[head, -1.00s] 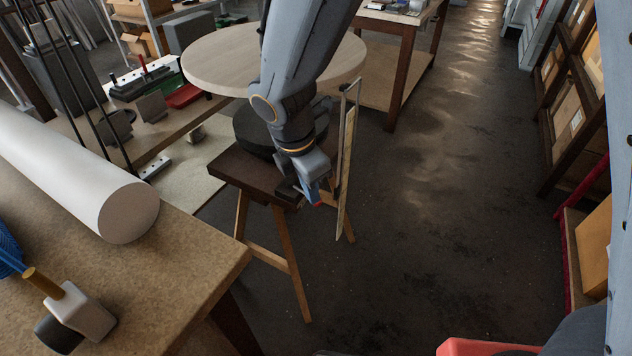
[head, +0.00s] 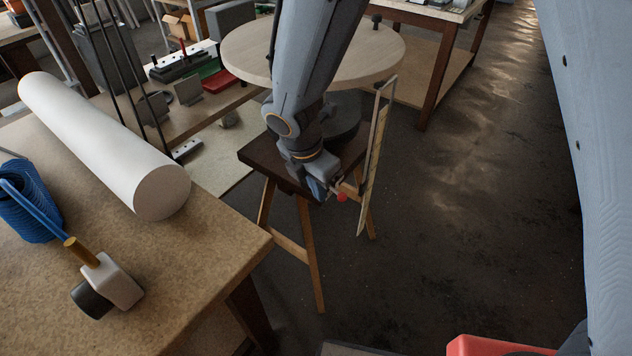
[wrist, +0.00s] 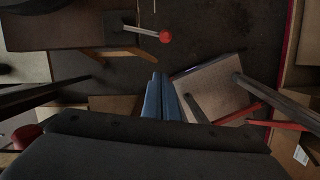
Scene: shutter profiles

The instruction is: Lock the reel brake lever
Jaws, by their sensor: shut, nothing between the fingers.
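The brake lever is a thin rod with a red ball knob (head: 341,197), jutting from the edge of the dark wooden stand (head: 262,160). In the wrist view the lever's red knob (wrist: 165,37) is at upper middle, its grey rod running left to the stand's edge. My gripper (head: 320,190) is beside the stand's front edge, just left of the knob in the head view. In the wrist view the blue fingers of my gripper (wrist: 160,84) are together and empty, below the knob in the picture, with a gap between. The arm hides part of the stand.
The reel's pale round disc (head: 245,50) is above the stand, partly behind my arm. A tall thin framed panel (head: 377,155) stands just right of the knob. A workbench (head: 215,235) with a white roll (head: 110,145) is at left.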

